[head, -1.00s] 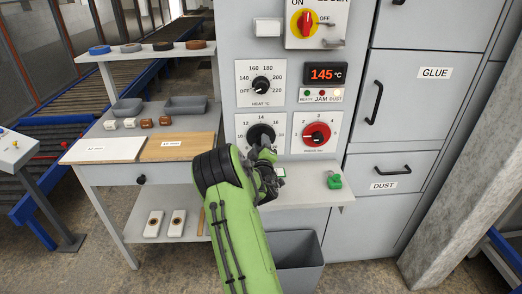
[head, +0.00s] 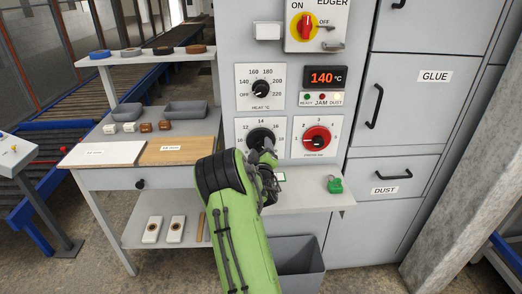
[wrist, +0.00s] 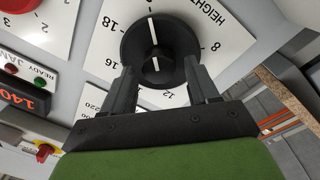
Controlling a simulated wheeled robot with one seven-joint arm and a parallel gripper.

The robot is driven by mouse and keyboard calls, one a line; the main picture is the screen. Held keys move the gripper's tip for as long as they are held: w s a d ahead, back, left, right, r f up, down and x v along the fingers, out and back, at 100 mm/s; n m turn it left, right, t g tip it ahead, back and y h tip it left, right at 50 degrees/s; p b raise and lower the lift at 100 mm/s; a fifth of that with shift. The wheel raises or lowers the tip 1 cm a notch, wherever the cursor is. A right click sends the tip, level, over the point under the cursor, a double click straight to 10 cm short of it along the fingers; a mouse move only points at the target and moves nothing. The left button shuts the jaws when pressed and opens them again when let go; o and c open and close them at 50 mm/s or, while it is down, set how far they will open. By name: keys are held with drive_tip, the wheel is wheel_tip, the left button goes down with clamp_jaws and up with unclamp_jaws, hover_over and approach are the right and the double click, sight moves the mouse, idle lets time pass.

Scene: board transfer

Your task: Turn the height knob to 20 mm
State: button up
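The height knob (wrist: 160,45) is a round black knob with a raised centre grip and a white line, on a white dial plate (wrist: 98,45) marked HEIGHT. It also shows in the head view (head: 260,136), partly behind my gripper. In the wrist view the picture is upside down and the 8, 12, 16 and 18 marks show. My gripper (wrist: 160,72) is close in front of the knob, one dark finger on each side of the grip. The fingers are apart, with gaps beside the grip.
The heat knob (head: 261,89) sits above, and a red knob (head: 317,138) to the right. A display (head: 322,77) reads 140 °C above small lamps. A shelf ledge with a green item (head: 335,185) juts out below. A grey bin (head: 297,258) stands on the floor.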

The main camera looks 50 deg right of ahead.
drive_tip(key=shift+o, duration=0.2)
drive_tip(key=b+v, duration=0.2)
drive_tip(key=v, duration=0.5)
drive_tip(key=shift+a, duration=0.25)
drive_tip(key=shift+s, duration=0.1)
